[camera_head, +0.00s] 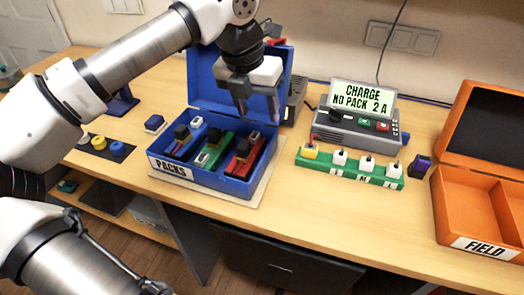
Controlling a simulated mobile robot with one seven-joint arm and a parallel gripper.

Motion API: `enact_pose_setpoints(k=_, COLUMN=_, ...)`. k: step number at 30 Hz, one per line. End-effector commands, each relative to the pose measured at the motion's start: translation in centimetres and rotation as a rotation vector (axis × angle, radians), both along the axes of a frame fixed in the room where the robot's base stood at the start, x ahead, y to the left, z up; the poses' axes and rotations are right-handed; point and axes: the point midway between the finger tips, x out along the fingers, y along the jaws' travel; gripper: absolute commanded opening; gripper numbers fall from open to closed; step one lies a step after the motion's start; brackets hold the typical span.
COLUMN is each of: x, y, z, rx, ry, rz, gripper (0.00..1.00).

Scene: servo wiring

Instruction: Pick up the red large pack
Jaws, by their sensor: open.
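The red large pack (240,164) lies in the right part of the blue box labelled PACKS (215,182), with dark and white parts on top. A green pack (213,151) and another pack (190,141) lie to its left in the same box. My gripper (257,115) is open and empty, pointing down above the box's right rear side, higher than the red pack. It is apart from the pack and hides part of the raised blue lid (210,85).
A grey charger (355,130) with a sign reading CHARGE NO PACK 2 A stands to the right, behind a green strip (345,170) of plugs. An open orange FIELD box (480,215) is at far right. Bare table (320,215) lies in front of the strip.

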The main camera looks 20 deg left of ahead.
Motion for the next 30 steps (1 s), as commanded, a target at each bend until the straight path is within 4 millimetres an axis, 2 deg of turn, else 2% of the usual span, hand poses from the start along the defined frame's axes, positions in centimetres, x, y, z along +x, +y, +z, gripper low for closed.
enact_pose_setpoints(k=1, x=-0.4, y=1.8, z=-0.7, rx=0.049, ry=0.034, rz=0.045, gripper=0.53)
enact_pose_setpoints(k=3, x=-0.8, y=3.2, z=-1.2, rx=0.089, ry=0.064, rz=0.081, gripper=0.53)
enact_pose_setpoints(k=6, x=-0.9, y=3.9, z=-2.0, rx=0.106, ry=0.080, rz=0.099, gripper=0.53)
enact_pose_setpoints(k=11, x=-0.7, y=3.8, z=-4.3, rx=0.104, ry=0.079, rz=0.096, gripper=0.53)
enact_pose_setpoints(k=18, x=-0.1, y=3.7, z=-9.0, rx=0.101, ry=0.077, rz=0.094, gripper=0.53)
enact_pose_setpoints(k=26, x=0.3, y=3.6, z=-10.8, rx=0.101, ry=0.077, rz=0.092, gripper=0.53)
enact_pose_setpoints(k=30, x=0.7, y=3.7, z=-12.8, rx=0.100, ry=0.077, rz=0.092, gripper=0.53)
